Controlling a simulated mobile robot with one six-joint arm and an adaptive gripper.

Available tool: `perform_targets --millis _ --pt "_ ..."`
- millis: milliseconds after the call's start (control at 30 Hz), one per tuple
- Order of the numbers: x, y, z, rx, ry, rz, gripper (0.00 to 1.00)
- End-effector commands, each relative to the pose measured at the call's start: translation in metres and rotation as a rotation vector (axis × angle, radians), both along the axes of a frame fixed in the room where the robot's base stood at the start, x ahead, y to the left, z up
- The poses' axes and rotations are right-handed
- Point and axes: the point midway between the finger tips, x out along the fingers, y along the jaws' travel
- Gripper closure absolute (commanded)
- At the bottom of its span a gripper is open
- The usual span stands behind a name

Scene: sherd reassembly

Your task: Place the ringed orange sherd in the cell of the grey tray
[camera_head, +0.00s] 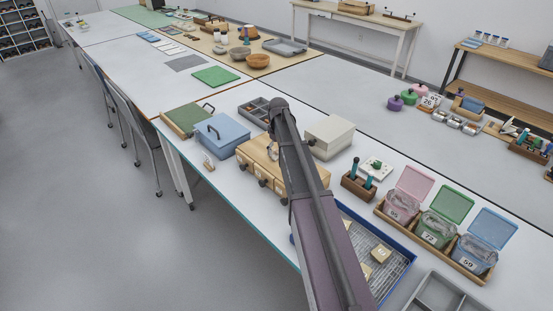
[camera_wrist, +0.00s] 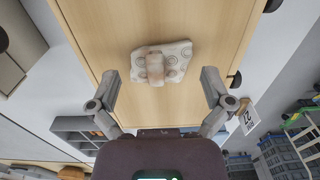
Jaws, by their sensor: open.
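A pale sherd (camera_wrist: 161,66) with ring marks and an orange-tan raised piece across its middle lies on a light wooden surface in the wrist view. My gripper (camera_wrist: 158,77) is open, with one finger on each side of the sherd and a gap on both sides. In the head view my arm hides the sherd. A dark grey tray with cells (camera_head: 254,107) stands beyond the wooden drawer box (camera_head: 253,157); it also shows in the wrist view (camera_wrist: 72,124). Another grey tray with cells (camera_head: 425,290) is at the bottom right. I cannot tell which tray is meant.
A blue box (camera_head: 222,136) and an off-white box (camera_head: 330,136) stand near the drawer box. A blue-rimmed tray (camera_head: 408,252) with tan blocks lies nearer, partly behind my arm. Open pink, green and blue tubs (camera_head: 438,230) line the right.

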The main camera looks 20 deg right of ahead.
Motion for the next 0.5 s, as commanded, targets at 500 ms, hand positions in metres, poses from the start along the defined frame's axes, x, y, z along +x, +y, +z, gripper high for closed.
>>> perform_targets --millis 500 --pt "0.0001 0.0003 -0.0154 0.000 0.000 0.000 0.00"
